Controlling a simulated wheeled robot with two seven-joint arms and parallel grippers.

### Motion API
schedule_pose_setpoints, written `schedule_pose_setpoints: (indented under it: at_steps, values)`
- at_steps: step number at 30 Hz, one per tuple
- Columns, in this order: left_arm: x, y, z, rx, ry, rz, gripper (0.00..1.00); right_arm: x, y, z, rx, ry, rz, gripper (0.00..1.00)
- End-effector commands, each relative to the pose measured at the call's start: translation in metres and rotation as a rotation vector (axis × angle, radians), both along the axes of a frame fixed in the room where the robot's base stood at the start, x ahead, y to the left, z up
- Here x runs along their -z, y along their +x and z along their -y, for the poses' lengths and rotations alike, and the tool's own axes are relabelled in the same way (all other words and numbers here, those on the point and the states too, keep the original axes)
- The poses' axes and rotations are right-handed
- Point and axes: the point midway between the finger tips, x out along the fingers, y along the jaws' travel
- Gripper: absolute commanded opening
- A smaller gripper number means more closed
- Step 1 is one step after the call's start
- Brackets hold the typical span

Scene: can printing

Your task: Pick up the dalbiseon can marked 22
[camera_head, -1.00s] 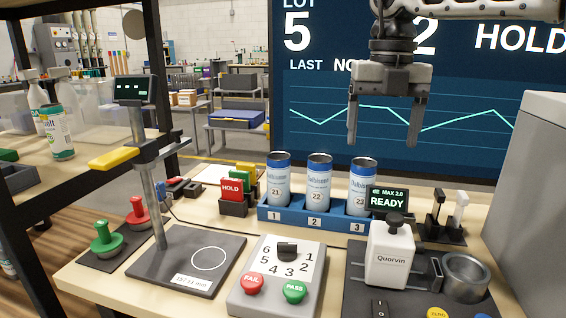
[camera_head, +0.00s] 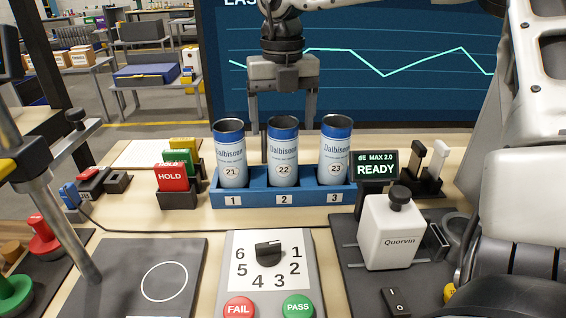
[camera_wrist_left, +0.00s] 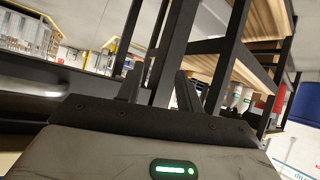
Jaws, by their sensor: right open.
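The can marked 22 (camera_head: 283,160), white with a blue top band and Dalbiseon lettering, stands upright in slot 2 of the blue rack (camera_head: 240,199). Can 21 (camera_head: 230,160) stands to its left and can 23 (camera_head: 334,160) to its right. My right gripper (camera_head: 284,108) points down above and behind can 22. Its fingers are spread and empty, their lower ends partly hidden by the cans. My left gripper (camera_wrist_left: 158,90) shows in the left wrist view, fingers apart with nothing between them, facing shelf posts. It is outside the head view.
The READY display (camera_head: 376,167) and the white Quorvin container (camera_head: 390,232) stand right of the rack. Red, green and yellow cards (camera_head: 173,172) stand to its left. A dial box (camera_head: 270,265) with FAIL and PASS buttons is in front, beside a dark plate (camera_head: 110,270).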

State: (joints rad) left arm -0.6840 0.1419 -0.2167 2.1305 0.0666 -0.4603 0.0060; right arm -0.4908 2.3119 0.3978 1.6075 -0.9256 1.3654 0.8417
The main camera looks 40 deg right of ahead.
Motion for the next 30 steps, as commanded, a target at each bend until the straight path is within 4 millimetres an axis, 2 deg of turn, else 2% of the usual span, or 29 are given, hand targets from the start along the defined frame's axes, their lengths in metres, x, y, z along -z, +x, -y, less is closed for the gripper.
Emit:
schedule_pose_setpoints:
  at_steps: [5, 13, 22, 23, 27, 30]
  values:
    - [-0.003, 0.001, 0.0, -0.001, 0.0, 0.003, 0.36, 0.012, -0.001, 0.0, 0.0, 0.001, -0.002, 0.79]
    - [-0.007, 0.002, -0.001, 0.0, 0.009, 0.003, 0.36, 0.05, -0.004, -0.001, 0.0, 0.0, -0.002, 0.79]
    - [-0.001, 0.0, -0.002, 0.001, 0.014, -0.007, 0.36, 0.056, -0.003, -0.001, 0.001, -0.001, 0.001, 0.79]
    - [-0.001, 0.0, -0.002, 0.001, 0.014, -0.007, 0.36, 0.056, -0.003, -0.001, 0.001, -0.001, 0.001, 0.73]
    - [-0.002, 0.001, -0.001, 0.001, 0.014, -0.006, 0.36, 0.056, -0.003, -0.001, 0.001, -0.001, 0.001, 0.34]
    - [-0.003, 0.001, -0.001, 0.001, 0.014, -0.004, 0.36, 0.056, -0.003, -0.001, 0.001, -0.001, 0.001, 0.33]
